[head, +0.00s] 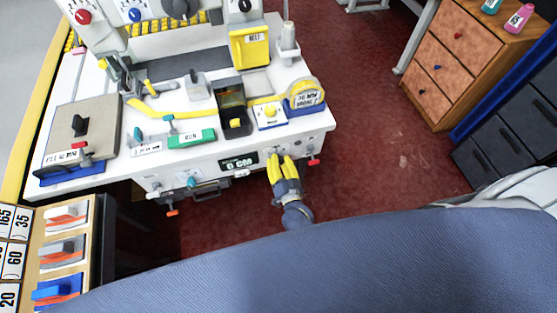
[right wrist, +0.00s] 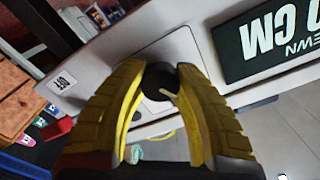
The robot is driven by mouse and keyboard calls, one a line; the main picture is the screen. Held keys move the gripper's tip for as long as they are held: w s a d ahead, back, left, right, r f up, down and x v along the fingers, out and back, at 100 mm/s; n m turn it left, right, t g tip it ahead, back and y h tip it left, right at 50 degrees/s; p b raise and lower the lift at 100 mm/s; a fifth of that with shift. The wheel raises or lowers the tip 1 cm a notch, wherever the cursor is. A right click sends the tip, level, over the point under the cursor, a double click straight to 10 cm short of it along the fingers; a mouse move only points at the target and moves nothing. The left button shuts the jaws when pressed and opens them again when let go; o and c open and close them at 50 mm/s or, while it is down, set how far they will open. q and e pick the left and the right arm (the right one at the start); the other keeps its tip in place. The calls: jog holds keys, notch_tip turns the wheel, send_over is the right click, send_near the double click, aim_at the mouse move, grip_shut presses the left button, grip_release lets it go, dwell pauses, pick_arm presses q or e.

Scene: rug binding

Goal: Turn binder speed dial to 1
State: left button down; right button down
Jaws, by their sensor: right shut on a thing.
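The binder (head: 210,158) is a white machine bench with a front panel below its top. My right gripper (head: 281,160) is at the right part of this front panel, with its yellow fingers pointing at it. In the right wrist view the gripper (right wrist: 158,95) is shut on a dark round dial (right wrist: 157,77) with a pale pointer mark. The fingers stand on both sides of the dial. Its numbers cannot be read. In the head view the fingers mostly hide the dial. My left gripper is not in view.
A black display (head: 239,163) reading "0 CM" is left of the gripper. A red-tipped knob (head: 313,161) sticks out close on the right. A yellow tape measure (head: 305,94) stands on the bench top. The red floor (head: 390,150) to the right is clear.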

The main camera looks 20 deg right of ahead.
jog(key=shift+w+d+r+n, duration=0.1)
jog(key=shift+n, duration=0.7)
jog(key=shift+d+r+n, duration=0.1)
jog(key=shift+n, duration=0.7)
jog(key=shift+r, duration=0.1)
jog(key=c, duration=1.3)
grip_release()
jog(key=o, duration=0.4)
jog(key=shift+a, duration=0.1)
jog(key=shift+n, duration=0.3)
jog(key=shift+a+f, duration=0.1)
jog(key=shift+f, duration=0.1)
jog(key=shift+s, duration=0.7)
jog(key=s, duration=1)
jog(key=shift+s, duration=0.4)
